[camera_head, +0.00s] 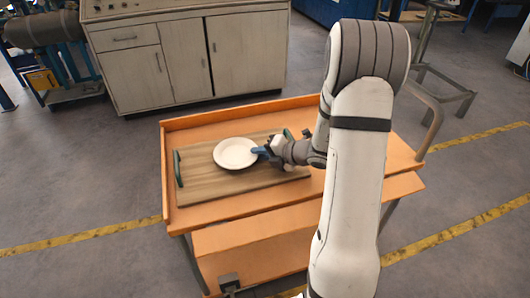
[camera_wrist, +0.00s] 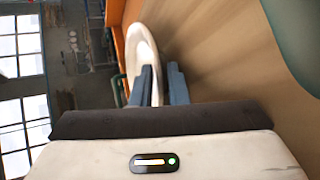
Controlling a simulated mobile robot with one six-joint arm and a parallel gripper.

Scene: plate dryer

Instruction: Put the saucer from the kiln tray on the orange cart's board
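The white round saucer (camera_head: 235,153) is over the wooden board (camera_head: 203,190) on the orange cart, lying about level. I cannot tell whether it rests on the board or hangs just above it. My gripper (camera_head: 262,151) reaches in from the right with its blue fingers at the saucer's right rim. In the wrist view the saucer (camera_wrist: 143,48) is seen nearly edge-on, with its rim between the two fingers (camera_wrist: 161,80). The fingers look shut on the rim. The board (camera_wrist: 225,60) fills the right of that view. The kiln tray is not in view.
The orange cart (camera_head: 178,215) has raised edges at the back and left. The board has green handles; the left one (camera_head: 178,168) is clear and the right one is partly behind my arm. A grey cabinet (camera_head: 190,55) stands behind the cart. Yellow lines mark the floor.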

